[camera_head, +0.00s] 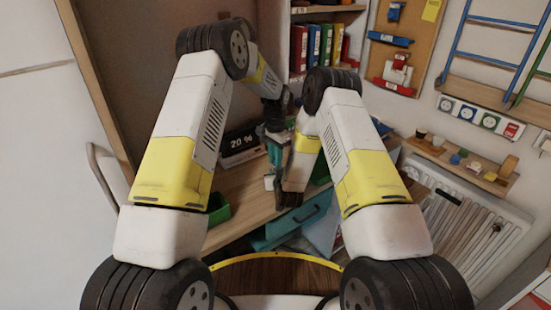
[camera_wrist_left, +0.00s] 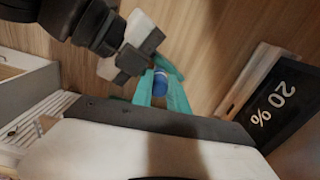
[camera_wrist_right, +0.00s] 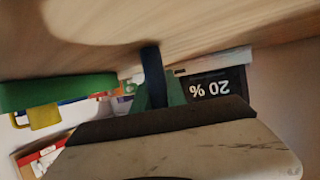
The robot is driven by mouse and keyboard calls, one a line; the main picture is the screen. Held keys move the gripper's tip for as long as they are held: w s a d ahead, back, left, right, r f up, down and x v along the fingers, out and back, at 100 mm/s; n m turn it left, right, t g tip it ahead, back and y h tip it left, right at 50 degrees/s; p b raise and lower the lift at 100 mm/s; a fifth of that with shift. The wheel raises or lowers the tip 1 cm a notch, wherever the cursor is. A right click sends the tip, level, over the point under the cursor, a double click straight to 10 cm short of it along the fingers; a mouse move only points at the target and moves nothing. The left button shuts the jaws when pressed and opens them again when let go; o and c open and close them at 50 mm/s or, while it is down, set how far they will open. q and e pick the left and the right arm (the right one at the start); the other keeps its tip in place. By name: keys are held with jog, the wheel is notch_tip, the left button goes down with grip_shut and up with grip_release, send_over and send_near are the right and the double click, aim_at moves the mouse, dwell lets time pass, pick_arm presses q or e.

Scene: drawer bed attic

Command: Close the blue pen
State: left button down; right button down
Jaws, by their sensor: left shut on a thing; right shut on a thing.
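In the left wrist view, the teal fingers of my left gripper (camera_wrist_left: 160,92) are shut on a small blue piece of the pen (camera_wrist_left: 160,84), seen nearly end-on. In the right wrist view, my right gripper (camera_wrist_right: 157,92) is shut on a dark blue upright part of the pen (camera_wrist_right: 152,72). In the head view, my left gripper (camera_head: 275,155) is above the desk, and my right gripper (camera_head: 270,181) is just below it in the picture. The grippers are close together. I cannot tell whether the pen's parts touch; the fingers hide much of them.
The wooden desk (camera_head: 235,190) lies under both grippers. A black "20 %" sign (camera_head: 240,140) stands behind them, and a green tray (camera_head: 219,209) is to the left. A teal drawer (camera_head: 300,220) shows at the desk's front. Binders (camera_head: 315,45) stand on a shelf behind.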

pick_arm(q)
jog(key=shift+f, duration=0.65)
dwell(0.3)
jog(key=c, duration=1.2)
grip_release()
jog(key=shift+d, duration=0.1)
jog(key=shift+s, duration=0.1)
notch_tip(320, 180, up, 12)
pick_arm(e)
jog(key=c, duration=1.3)
grip_release()
jog(key=shift+o, duration=0.2)
